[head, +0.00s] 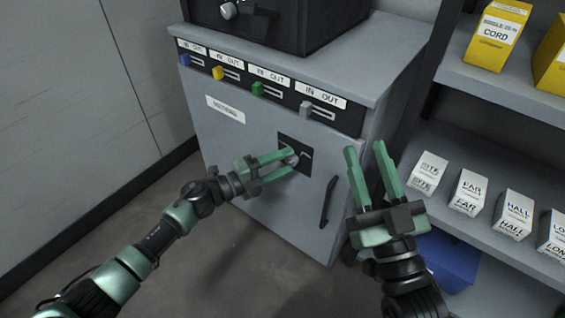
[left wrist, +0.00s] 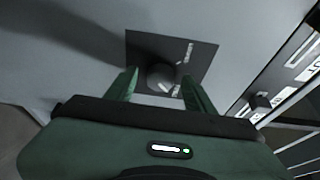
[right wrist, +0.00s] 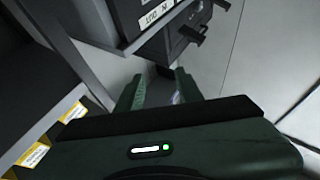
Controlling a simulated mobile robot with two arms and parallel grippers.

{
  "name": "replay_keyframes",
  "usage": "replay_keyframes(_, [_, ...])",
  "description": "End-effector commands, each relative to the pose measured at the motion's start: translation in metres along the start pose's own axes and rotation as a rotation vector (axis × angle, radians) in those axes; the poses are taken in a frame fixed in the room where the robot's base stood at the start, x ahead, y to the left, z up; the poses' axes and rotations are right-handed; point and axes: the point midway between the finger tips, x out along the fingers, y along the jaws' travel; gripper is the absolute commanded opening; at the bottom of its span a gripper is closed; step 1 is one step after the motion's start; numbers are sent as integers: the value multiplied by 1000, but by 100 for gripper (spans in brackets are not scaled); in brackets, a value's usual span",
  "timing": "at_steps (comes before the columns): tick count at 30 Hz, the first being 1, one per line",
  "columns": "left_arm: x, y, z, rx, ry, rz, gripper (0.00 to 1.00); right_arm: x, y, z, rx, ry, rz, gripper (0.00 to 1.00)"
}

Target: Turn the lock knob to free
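The lock knob (left wrist: 161,76) is a round grey knob on a dark square plate (head: 307,153) with white marks, on the grey cabinet's front (head: 235,140). My left gripper (head: 290,161) reaches the plate, with its green fingers on either side of the knob. In the left wrist view, the knob lies between the two fingertips, with gaps visible, so the fingers look open around it. Contact is not visible. My right gripper (head: 365,150) is open and empty, raised in front of the cabinet's right side.
A dark vertical handle (head: 328,201) is right of the plate. Blue, yellow, green and grey sliders (head: 257,89) run along the cabinet's top. Shelves (head: 490,85) with labelled boxes (head: 470,193) and a blue bin (head: 448,258) stand at the right.

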Motion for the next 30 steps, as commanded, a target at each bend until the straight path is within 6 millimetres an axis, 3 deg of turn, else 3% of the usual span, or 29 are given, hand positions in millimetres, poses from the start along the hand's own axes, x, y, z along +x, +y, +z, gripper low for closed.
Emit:
replay_keyframes(11, [-6,0,0,-3,0,0,54,1,0,1,0,-13,0,36])
replay_keyframes(24, [-70,0,0,-2,0,2,54,-14,9,60,-11,-339,18,36])
replay_keyframes(30, [-78,0,0,-2,0,-1,54,-17,10,68,-11,-377,20,36])
